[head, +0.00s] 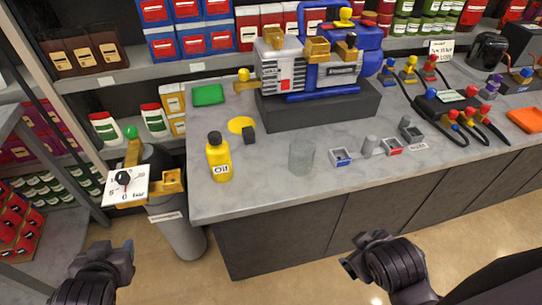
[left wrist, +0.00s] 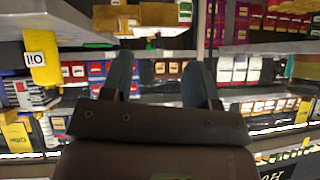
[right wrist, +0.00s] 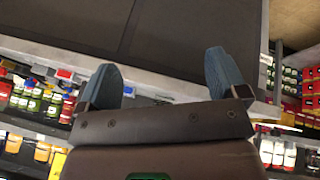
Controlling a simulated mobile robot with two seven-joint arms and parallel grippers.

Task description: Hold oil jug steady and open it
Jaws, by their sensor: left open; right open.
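The yellow oil jug (head: 219,163) stands upright near the left front corner of the grey counter (head: 260,194), its dark cap (head: 214,138) on top and its "Oil" label facing me. It also shows upside down at the upper left of the left wrist view (left wrist: 44,65). My left gripper (head: 118,258) is low at the left, off the counter and apart from the jug; its fingers (left wrist: 160,75) are open and empty. My right gripper (head: 362,250) is low in front of the cabinet; its fingers (right wrist: 162,66) are open and empty. Neither touches the jug.
A yellow disc (head: 241,125) and a small dark block (head: 249,135) lie behind the jug. A clear beaker (head: 301,158) stands to its right. The blue pump (head: 335,66) sits on a dark plinth behind. A gauge (head: 123,184) on a grey bin stands left of the counter.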

